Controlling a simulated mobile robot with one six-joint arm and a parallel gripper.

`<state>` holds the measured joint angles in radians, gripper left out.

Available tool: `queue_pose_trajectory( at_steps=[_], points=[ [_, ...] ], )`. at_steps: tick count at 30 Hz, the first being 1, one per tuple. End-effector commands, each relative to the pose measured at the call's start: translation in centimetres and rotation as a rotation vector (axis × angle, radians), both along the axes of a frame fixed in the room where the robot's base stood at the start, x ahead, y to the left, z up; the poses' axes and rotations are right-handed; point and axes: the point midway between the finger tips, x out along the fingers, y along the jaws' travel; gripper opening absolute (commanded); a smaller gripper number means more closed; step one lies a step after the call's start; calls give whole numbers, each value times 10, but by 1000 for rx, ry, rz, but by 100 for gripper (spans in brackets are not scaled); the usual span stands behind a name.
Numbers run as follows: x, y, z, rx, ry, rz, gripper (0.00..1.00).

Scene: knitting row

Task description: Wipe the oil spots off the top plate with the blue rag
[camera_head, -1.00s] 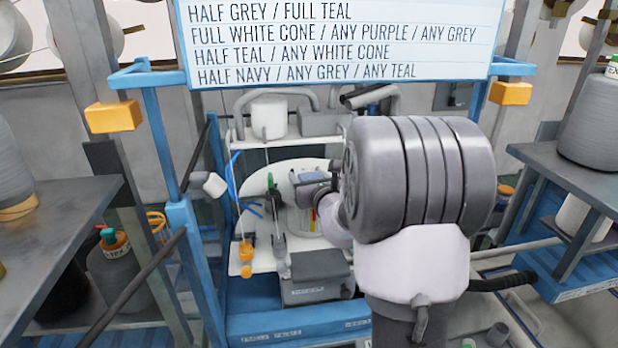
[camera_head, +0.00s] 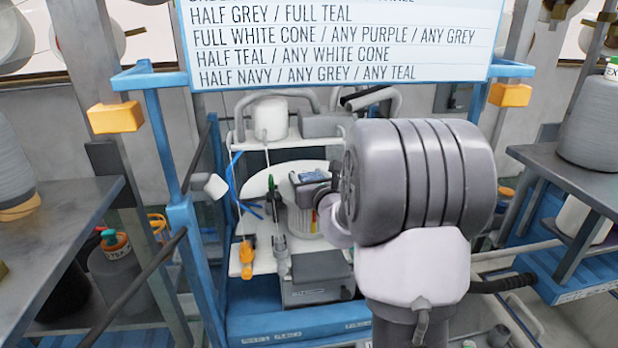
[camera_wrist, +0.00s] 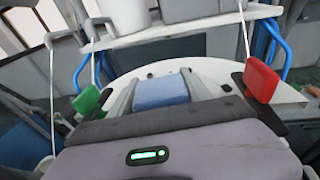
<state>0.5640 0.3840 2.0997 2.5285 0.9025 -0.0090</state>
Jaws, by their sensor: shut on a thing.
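The blue rag (camera_wrist: 160,92) is folded between the light grey fingers of my gripper (camera_wrist: 160,98) in the wrist view. In the head view my gripper (camera_head: 310,182) is over the machine, with the blue rag (camera_head: 313,175) at its end. The white, rounded top plate (camera_wrist: 210,68) lies under and beyond the rag; in the head view it shows as a pale disc (camera_head: 257,184). I cannot tell whether the rag touches it. A small dark spot (camera_wrist: 227,88) is on the plate right of the fingers. My gripper and arm hide the plate's near and right parts.
A green piece (camera_wrist: 88,102) and a red piece (camera_wrist: 262,80) stand on either side of my gripper. A white shelf (camera_wrist: 200,28) with a white cone (camera_head: 270,118) is behind the plate. A grey box (camera_head: 317,275) sits in front.

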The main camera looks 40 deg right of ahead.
Motion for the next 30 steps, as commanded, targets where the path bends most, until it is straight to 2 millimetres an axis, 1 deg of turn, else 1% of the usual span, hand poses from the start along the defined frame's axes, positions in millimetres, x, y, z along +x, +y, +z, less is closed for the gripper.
queue_pose_trajectory(
  at_steps=[1, 4, 12, 15, 17, 25, 27, 30],
  points=[
    [5, -3, 12, -7, -28, -3, 23],
    [-1, -1, 13, -7, -31, -4, 23],
    [-29, 13, 13, -8, -30, -3, 23],
    [-33, 15, 12, -7, -26, -3, 23],
    [-31, 14, 12, -7, -24, -2, 23],
    [-2, 0, 11, -7, -25, -3, 23],
    [3, -2, 11, -7, -27, -3, 23],
    [5, -3, 12, -6, -29, -3, 23]
  ],
)
